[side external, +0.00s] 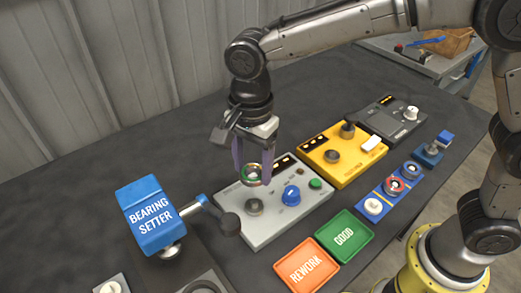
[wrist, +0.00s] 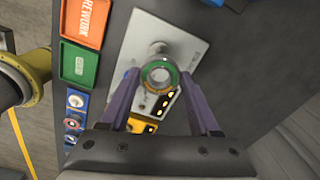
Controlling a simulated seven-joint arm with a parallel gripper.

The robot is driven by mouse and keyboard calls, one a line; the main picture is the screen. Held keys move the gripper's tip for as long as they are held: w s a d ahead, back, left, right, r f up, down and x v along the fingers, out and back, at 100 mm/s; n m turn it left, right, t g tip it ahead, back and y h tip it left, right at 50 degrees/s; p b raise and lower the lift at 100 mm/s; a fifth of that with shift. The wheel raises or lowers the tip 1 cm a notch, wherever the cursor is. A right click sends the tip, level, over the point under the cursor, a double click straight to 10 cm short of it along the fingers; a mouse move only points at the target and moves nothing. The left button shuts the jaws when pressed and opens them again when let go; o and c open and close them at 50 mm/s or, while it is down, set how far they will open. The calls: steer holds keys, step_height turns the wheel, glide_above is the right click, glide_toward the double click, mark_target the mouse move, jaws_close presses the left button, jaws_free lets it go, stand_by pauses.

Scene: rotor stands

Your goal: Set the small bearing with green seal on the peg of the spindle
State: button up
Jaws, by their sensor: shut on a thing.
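The small bearing with green seal (side external: 252,174) is a ring held between the purple fingers of my gripper (side external: 252,170). It also shows in the wrist view (wrist: 160,75), with the green band around its bore and a finger on each side. A short metal peg (side external: 254,207) stands on the light grey stand (side external: 241,228), which looks like the spindle. In the wrist view the peg (wrist: 157,48) shows just beyond the ring's far edge. The bearing is in the air above the grey stand, apart from the peg and offset from it.
The grey stand carries a blue knob (side external: 291,195) and a green button (side external: 315,184). A blue bearing setter (side external: 151,216) with an arm stands left of it. A yellow stand (side external: 342,155), orange tray (side external: 307,265), green tray (side external: 344,236) and blue rack with rings (side external: 382,207) are right.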

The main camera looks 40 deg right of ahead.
glide_above(254, 202)
steer(key=shift+f, duration=2.2)
steer(key=shift+f, duration=0.5)
steer(key=shift+f, duration=0.55)
steer(key=shift+f, duration=1.35)
stand_by(1.3)
steer(key=o, duration=1.5)
steer(key=shift+o, duration=0.4)
step_height(254, 202, up, 8)
stand_by(0.5)
